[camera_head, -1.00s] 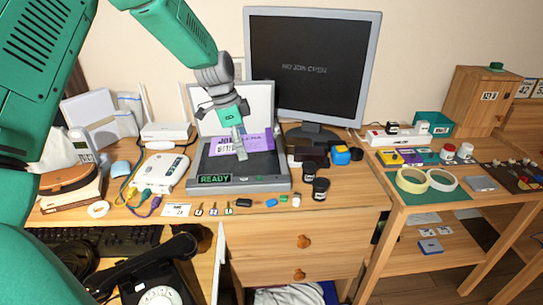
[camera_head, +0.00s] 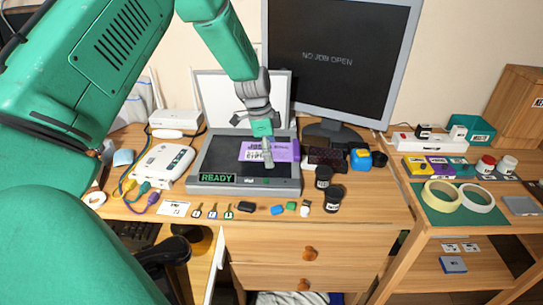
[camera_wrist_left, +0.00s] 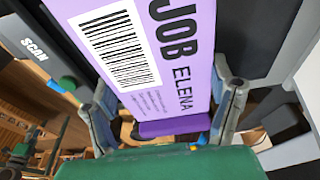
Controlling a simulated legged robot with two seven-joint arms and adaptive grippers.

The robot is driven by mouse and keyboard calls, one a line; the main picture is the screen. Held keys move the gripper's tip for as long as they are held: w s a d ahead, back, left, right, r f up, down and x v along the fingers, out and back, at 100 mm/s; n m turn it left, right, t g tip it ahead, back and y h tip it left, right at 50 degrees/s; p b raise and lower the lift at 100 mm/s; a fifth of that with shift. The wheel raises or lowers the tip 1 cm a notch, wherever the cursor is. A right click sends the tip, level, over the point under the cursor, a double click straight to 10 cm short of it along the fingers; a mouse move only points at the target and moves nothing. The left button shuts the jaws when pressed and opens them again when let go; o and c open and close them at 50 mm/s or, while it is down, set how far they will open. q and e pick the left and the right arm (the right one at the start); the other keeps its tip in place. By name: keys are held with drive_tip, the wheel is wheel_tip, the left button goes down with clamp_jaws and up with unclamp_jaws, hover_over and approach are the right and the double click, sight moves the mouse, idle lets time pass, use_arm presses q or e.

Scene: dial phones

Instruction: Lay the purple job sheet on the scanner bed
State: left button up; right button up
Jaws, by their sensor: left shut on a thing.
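The purple job sheet (camera_head: 286,150) has black print and a barcode, and my left gripper (camera_head: 267,161) is shut on it. In the left wrist view the sheet (camera_wrist_left: 190,55), reading "JOB ELENA", lies between the two fingers of the left gripper (camera_wrist_left: 165,110). The dark scanner bed (camera_head: 222,172) lies under the sheet, with the white lid raised behind and a green "READY" display in front. The sheet is over the rear right part of the bed. I cannot tell whether it touches the bed. My right gripper is out of view.
A monitor (camera_head: 345,60) reading "NO JOB OPEN" stands behind the scanner. Small tags and blocks line the desk's front.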

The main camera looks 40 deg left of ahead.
use_arm(q)
drive_tip(key=shift+f, duration=0.5)
drive_tip(key=shift+d+r, duration=0.3)
drive_tip(key=shift+d, duration=0.7)
drive_tip(key=shift+f, duration=0.2)
drive_tip(key=shift+a+f, duration=0.4)
drive_tip(key=shift+s+a+f, duration=0.1)
drive_tip(key=shift+a, duration=0.05)
drive_tip(key=o, duration=1.1)
drive_tip(key=shift+f, duration=0.1)
drive_tip(key=shift+o, duration=0.2)
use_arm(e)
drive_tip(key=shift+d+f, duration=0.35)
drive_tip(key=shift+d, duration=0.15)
